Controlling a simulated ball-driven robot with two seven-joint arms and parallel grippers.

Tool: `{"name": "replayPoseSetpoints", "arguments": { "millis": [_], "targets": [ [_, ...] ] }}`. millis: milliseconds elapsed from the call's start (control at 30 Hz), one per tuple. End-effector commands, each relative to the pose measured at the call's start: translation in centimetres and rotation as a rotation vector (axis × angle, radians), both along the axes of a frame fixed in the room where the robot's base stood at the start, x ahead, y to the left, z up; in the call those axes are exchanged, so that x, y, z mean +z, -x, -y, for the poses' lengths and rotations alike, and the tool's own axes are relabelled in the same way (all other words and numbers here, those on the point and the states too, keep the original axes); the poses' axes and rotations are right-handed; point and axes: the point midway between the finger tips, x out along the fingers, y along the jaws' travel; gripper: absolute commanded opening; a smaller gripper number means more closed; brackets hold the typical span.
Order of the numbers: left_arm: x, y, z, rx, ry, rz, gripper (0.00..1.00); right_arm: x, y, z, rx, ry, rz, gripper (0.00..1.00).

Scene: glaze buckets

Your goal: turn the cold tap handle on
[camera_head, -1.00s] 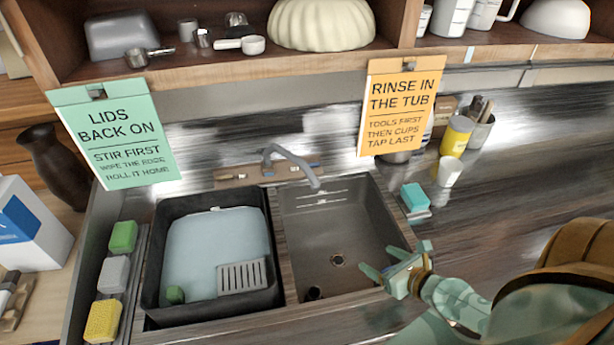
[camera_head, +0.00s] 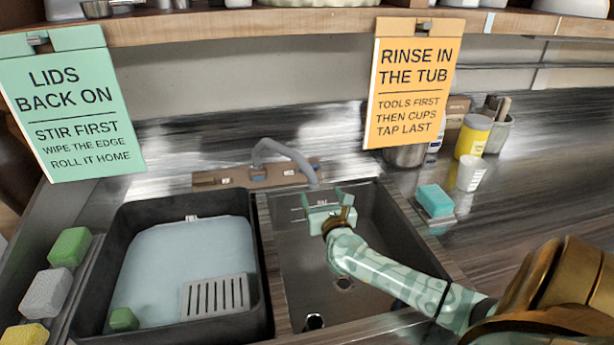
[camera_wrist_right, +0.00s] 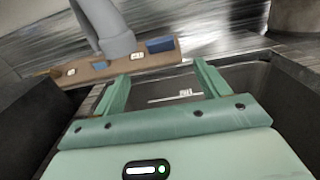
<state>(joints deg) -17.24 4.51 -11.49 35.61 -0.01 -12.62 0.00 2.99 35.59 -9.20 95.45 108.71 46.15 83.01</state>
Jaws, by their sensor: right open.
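The grey curved tap spout (camera_head: 285,152) rises from a wooden-looking base (camera_head: 230,179) behind the sinks. In the right wrist view the spout (camera_wrist_right: 100,22) and base (camera_wrist_right: 110,68) show close ahead. A small blue block (camera_wrist_right: 160,45) sits on the base right of the spout and looks like the cold handle. My right gripper (camera_head: 324,195) is over the back of the right sink, in front of the base's right end. In the right wrist view its two fingers (camera_wrist_right: 160,72) are apart, with nothing between them, and do not appear to touch the blue block.
The black tub (camera_head: 262,290) with pale liquid and a grey grate (camera_head: 215,297) fills the left sink. The right sink (camera_head: 385,235) is empty. An orange sign (camera_head: 412,80) hangs above. A teal sponge (camera_head: 434,200) and white cup (camera_head: 471,172) stand on the right counter.

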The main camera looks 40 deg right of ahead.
Motion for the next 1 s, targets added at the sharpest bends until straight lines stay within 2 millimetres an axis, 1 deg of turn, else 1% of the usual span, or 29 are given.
{"name": "replayPoseSetpoints", "arguments": {
  "millis": [33,100,300,400,500,667,933,967,1000],
  "targets": [
    [-0.6,0.1,0.0,0.000,0.000,-0.003,0.34,-0.2,-1.2,0.7,-0.002,0.003,0.001,0.75],
    [-1.1,0.3,-0.1,0.000,-0.001,-0.007,0.34,-0.3,-2.9,1.6,-0.001,0.002,0.000,0.75],
    [-2.7,0.7,-0.1,0.000,-0.002,-0.018,0.34,-0.5,-7.2,4.0,-0.002,0.000,-0.001,0.75],
    [-3.3,0.9,-0.1,0.000,-0.002,-0.024,0.34,-0.4,-8.8,4.9,-0.002,0.000,-0.001,0.75],
    [-3.7,1.1,-0.1,0.000,-0.002,-0.028,0.34,-0.5,-10.0,5.5,-0.001,0.000,-0.004,0.75],
    [-4.0,1.2,-0.2,0.000,-0.002,-0.030,0.34,-0.2,-10.9,6.0,0.001,-0.001,-0.002,0.75],
    [-4.0,1.2,-0.2,0.000,-0.002,-0.031,0.34,-0.1,-11.0,6.1,0.001,-0.001,-0.002,0.75],
    [-4.0,1.2,-0.2,0.000,-0.002,-0.031,0.34,-0.1,-11.0,6.1,0.001,-0.001,-0.002,0.66],
    [-4.0,1.3,-0.2,0.000,-0.002,-0.031,0.34,-0.1,-11.0,6.1,0.001,-0.001,-0.002,0.55]
  ]
}}
